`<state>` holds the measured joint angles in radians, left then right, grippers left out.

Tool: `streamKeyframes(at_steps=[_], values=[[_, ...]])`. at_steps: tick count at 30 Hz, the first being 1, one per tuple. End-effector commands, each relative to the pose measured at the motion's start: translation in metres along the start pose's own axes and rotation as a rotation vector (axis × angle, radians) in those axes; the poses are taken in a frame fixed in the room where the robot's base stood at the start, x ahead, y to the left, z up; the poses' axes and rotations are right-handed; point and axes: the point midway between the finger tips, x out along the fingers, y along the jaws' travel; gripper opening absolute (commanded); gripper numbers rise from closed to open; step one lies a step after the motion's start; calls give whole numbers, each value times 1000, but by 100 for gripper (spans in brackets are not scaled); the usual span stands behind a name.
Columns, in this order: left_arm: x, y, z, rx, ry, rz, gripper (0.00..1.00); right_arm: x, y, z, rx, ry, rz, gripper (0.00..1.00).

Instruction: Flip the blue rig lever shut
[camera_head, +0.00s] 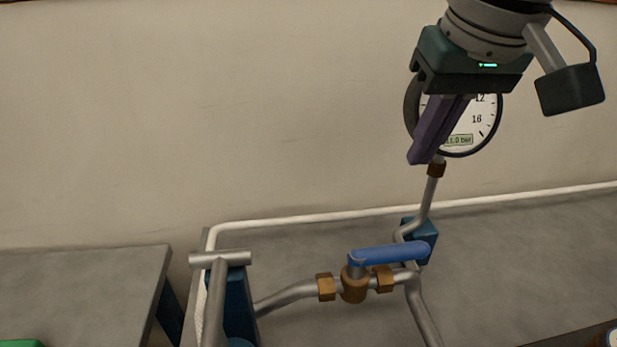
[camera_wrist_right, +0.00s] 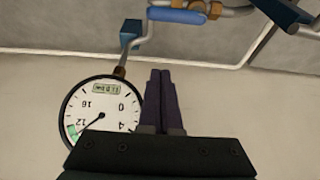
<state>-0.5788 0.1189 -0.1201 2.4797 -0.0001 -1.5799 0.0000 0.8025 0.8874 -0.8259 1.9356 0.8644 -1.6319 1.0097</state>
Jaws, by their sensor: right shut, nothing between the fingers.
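The blue lever (camera_head: 390,253) sits on a brass valve (camera_head: 354,285) in a grey pipe run. In the head view it lies about in line with the pipe, pointing right. It also shows at the top of the right wrist view (camera_wrist_right: 177,15). My right gripper (camera_head: 422,158) is shut and empty, its purple fingers up and behind the lever, in front of the gauge (camera_head: 483,125). The fingers (camera_wrist_right: 160,75) point toward the pipework in the wrist view, apart from the lever. The gauge face (camera_wrist_right: 100,108) is partly hidden by the gripper. My left gripper is out of view.
A blue block (camera_head: 421,238) holds the pipe by the lever's tip. A grey T-shaped bar (camera_head: 221,259) stands left of the valve. A white pipe (camera_head: 320,217) runs along the wall. A grey table (camera_head: 80,285) is at left. The space between gripper and lever looks clear.

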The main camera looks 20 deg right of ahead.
Motion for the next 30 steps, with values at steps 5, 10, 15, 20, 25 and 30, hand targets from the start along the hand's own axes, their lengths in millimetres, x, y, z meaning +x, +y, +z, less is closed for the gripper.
streamKeyframes(at_steps=[5, 10, 15, 20, 25, 30], values=[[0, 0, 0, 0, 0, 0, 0, -1, 1, -1, 3, 0, 2, 0], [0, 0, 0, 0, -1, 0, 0, 0, 0, 0, 2, 0, 1, 0], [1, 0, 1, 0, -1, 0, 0, 14, 0, 0, 2, -2, 2, 0], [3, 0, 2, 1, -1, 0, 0, 45, 0, 1, 3, -4, 2, 0], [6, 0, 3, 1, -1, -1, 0, 83, 1, 1, 2, -3, 3, 0], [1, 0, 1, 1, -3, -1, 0, 99, 1, 12, -4, -2, 3, 0]])
